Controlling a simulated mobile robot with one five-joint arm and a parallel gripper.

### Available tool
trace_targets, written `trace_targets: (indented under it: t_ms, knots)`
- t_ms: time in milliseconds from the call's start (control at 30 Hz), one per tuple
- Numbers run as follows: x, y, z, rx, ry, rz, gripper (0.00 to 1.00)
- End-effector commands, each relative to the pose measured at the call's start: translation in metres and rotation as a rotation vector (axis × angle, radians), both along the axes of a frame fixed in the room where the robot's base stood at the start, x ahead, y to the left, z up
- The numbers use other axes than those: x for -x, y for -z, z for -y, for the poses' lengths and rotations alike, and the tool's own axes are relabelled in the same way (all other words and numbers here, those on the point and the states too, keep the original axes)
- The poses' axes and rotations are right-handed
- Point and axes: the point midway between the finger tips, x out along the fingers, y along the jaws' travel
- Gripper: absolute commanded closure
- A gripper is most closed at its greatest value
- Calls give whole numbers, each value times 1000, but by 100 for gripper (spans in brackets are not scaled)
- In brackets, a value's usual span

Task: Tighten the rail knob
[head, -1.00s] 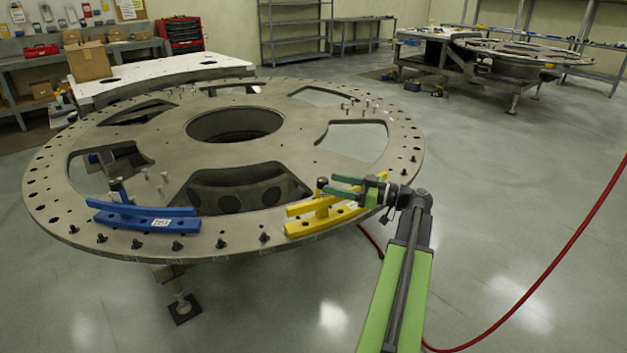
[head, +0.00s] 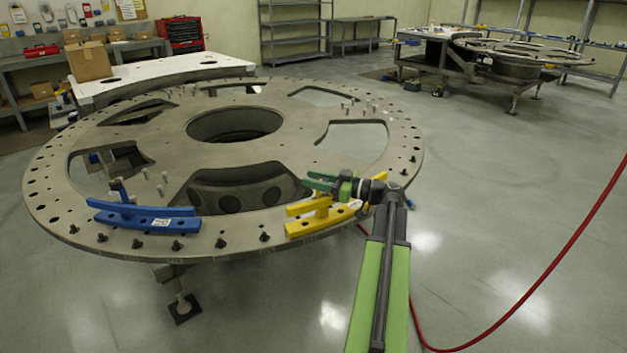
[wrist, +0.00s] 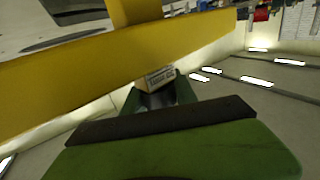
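A yellow rail fixture (head: 322,219) sits on the front right rim of the round turret plate (head: 290,145). Its upper bar and post show, but the knob is not clearly visible; my fingers cover that spot. My gripper (head: 312,180) has green fingers pointing left, just above the yellow upper bar. Whether they touch or hold the knob cannot be told. In the wrist view the yellow bar (wrist: 110,70) crosses close in front, with a small label (wrist: 160,77) below it.
A blue rail fixture (head: 145,217) with an upright post stands on the plate's front left. Small dark knobs or bolts (head: 220,243) line the front rim. A red hose (head: 540,302) runs across the floor at right.

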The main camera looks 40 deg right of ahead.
Motion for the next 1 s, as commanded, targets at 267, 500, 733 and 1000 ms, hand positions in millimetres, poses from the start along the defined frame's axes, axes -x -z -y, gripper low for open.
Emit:
trace_targets:
  t_ms: [267, 500, 733, 1000]
  knots:
    - [1, 0, -1, 0, 6, -1, 100]
    - [0, 0, 1, -1, 189, 0, 100]
    - [-2, 0, 8, -1, 252, -1, 100]
    - [-1, 0, 8, -1, 251, -1, 53]
